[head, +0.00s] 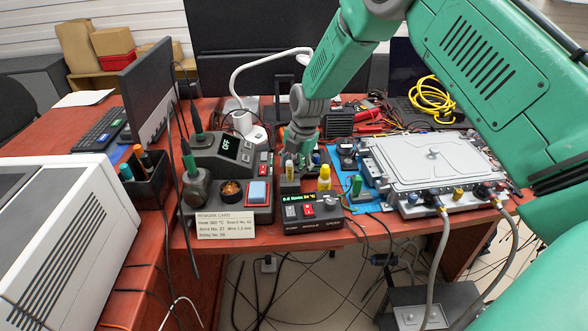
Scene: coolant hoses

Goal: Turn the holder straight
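My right arm comes in from the right, and its gripper (302,138) points down at the back middle of the bench. Its fingers are small and partly merge with the clutter, so I cannot tell whether they are open or shut. Just below it is a small dark fixture with a green part (314,160), possibly the holder; its turn is hard to make out, and the wrist hides part of it. I cannot tell whether the gripper touches it. A soldering-iron stand (196,186) with a green-handled iron is at the left. My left gripper is not in view.
A rework station (222,152) with a card (226,224), a small power supply (312,210) and a yellow bottle (324,178) crowd the front. A silver housing with hoses (430,160) stands right, near a blue mat (368,200). A white machine (60,230) stands left.

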